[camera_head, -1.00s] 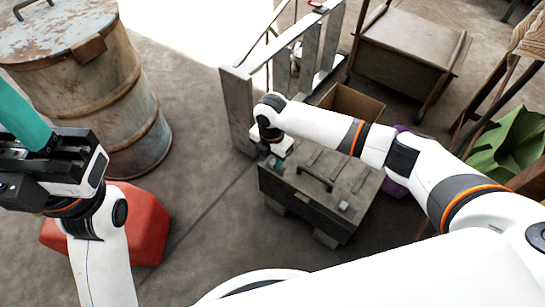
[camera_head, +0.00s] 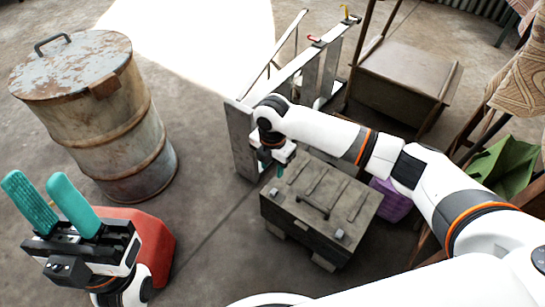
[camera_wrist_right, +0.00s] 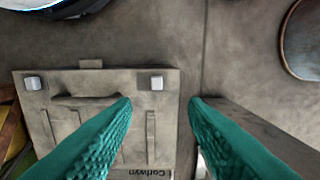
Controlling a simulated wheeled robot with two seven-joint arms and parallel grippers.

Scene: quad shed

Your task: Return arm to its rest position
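My left gripper (camera_head: 52,205) is at the lower left of the head view, its two teal fingers pointing up and apart, with nothing between them. My right arm reaches across the head view from the right, and my right gripper (camera_head: 277,168) hangs at the far left corner of a dark grey toolbox (camera_head: 318,210).
A rusty barrel (camera_head: 105,120) stands at the left, with a red object (camera_head: 150,240) in front of it. A grey metal frame (camera_head: 240,140) stands behind my right gripper. Floor between barrel and toolbox is clear.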

